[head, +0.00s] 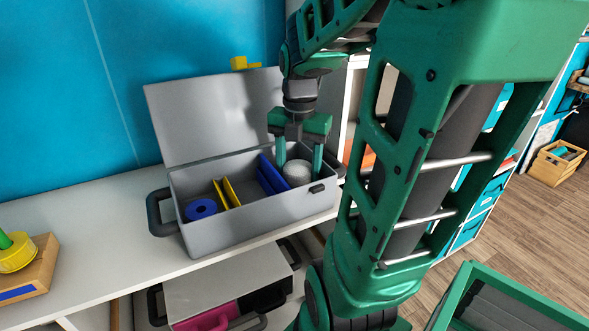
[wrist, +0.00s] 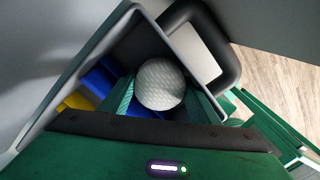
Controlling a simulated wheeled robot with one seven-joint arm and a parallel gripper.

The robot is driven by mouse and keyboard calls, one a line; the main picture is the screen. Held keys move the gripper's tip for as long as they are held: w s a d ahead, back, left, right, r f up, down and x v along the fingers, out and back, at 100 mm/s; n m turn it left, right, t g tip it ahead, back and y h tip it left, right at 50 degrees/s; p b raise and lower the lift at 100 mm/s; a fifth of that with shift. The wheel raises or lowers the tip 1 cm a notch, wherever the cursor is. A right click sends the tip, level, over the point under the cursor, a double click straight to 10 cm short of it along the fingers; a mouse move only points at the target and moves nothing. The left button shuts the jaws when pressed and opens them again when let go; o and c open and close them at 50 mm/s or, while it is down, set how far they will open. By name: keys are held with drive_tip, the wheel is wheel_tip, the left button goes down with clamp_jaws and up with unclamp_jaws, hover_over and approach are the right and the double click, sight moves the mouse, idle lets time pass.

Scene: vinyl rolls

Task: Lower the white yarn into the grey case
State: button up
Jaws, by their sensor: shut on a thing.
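The grey case (head: 245,225) stands open on the white shelf, its lid leaning up at the back. The white yarn (head: 297,172) is a pale textured roll at the case's right end, inside the walls. My gripper (head: 299,168) points down into that end with a finger on each side of the yarn, shut on it. In the wrist view the yarn (wrist: 160,84) sits between the fingers, close to the case's end wall (wrist: 190,50). Whether its underside touches the case floor is hidden.
Inside the case are a blue roll (head: 201,208), yellow dividers (head: 227,193) and blue dividers (head: 271,175). A wooden block with a yellow piece (head: 16,257) lies at the left. A second case (head: 225,285) is below. The shelf (head: 105,225) is clear left of the case.

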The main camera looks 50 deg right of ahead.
sight(298, 165)
drive_tip(key=shift+f, duration=0.9)
idle(0.5)
drive_tip(key=o, duration=1.1)
drive_tip(key=shift+o, duration=0.2)
drive_tip(key=shift+d+r, duration=0.1)
drive_tip(key=shift+r, duration=0.05)
drive_tip(key=shift+r, duration=0.3)
drive_tip(key=r, duration=1)
drive_tip(key=shift+a, duration=0.2)
drive_tip(key=shift+f, duration=0.1)
